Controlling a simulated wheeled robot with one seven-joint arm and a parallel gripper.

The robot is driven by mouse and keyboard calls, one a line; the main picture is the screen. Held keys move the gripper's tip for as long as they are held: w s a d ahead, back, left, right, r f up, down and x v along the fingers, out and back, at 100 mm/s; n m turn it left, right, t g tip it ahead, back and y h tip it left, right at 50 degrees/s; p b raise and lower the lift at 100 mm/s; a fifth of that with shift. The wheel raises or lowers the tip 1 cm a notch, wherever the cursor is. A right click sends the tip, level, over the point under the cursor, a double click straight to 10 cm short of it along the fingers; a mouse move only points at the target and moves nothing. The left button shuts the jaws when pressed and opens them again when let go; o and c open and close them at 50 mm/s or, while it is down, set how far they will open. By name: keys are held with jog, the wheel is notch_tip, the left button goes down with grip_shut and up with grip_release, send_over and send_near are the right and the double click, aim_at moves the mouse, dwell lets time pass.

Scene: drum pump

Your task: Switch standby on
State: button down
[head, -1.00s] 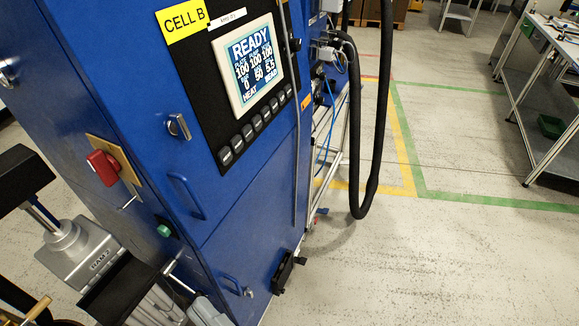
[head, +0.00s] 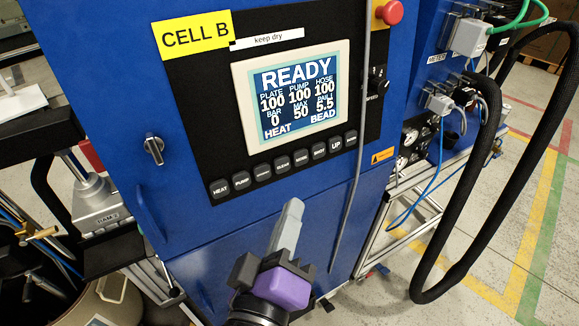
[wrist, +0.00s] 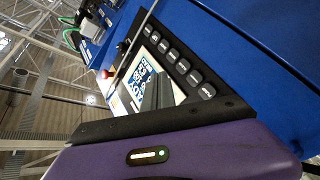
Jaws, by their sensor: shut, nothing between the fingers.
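The blue cabinet's control panel fills the middle of the head view. Its screen (head: 297,98) reads READY, with HEAT and BEAD along the bottom. A row of dark buttons (head: 283,163) runs below the screen; HEAT, PUMP, CLEAR and UP can be read, others are too small. I cannot make out a standby label. The row also shows in the wrist view (wrist: 182,66), beside the screen (wrist: 143,84). My gripper (head: 292,207) is shut and empty, pointing up in front of the cabinet, below the button row in the picture and apparently apart from it.
A red mushroom button (head: 389,12) and a black knob (head: 377,86) sit right of the screen. A rotary latch (head: 154,150) is on the left door. A thick black hose (head: 475,210) hangs at right. Clutter and a drum (head: 105,300) stand at left.

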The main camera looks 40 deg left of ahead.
aim_at(262, 172)
jog(key=shift+w+d+f+h, duration=0.1)
jog(key=shift+d+f+h, duration=0.2)
jog(key=shift+d+f, duration=0.05)
jog(key=shift+w+a+f+b, duration=0.25)
jog(key=shift+w+a+b, duration=0.25)
jog(key=shift+a, duration=0.85)
jog(key=shift+w+a+f+b, duration=0.3)
jog(key=shift+w+a, duration=0.25)
jog(key=shift+a, duration=0.8)
jog(key=shift+w+a+f+b, duration=0.25)
jog(key=shift+w+a+b, duration=0.25)
jog(key=shift+a, duration=0.85)
jog(key=shift+w, duration=0.1)
jog(key=shift+w+a, duration=0.1)
jog(key=shift+a, duration=0.25)
jog(key=shift+w+a+f, duration=0.15)
jog(key=shift+w+a, duration=0.05)
jog(key=shift+a, duration=0.2)
jog(key=shift+d, duration=0.15)
jog(key=shift+s+d, duration=0.35)
jog(key=shift+d, duration=0.3)
jog(key=shift+r+p, duration=0.2)
jog(key=shift+p, duration=0.1)
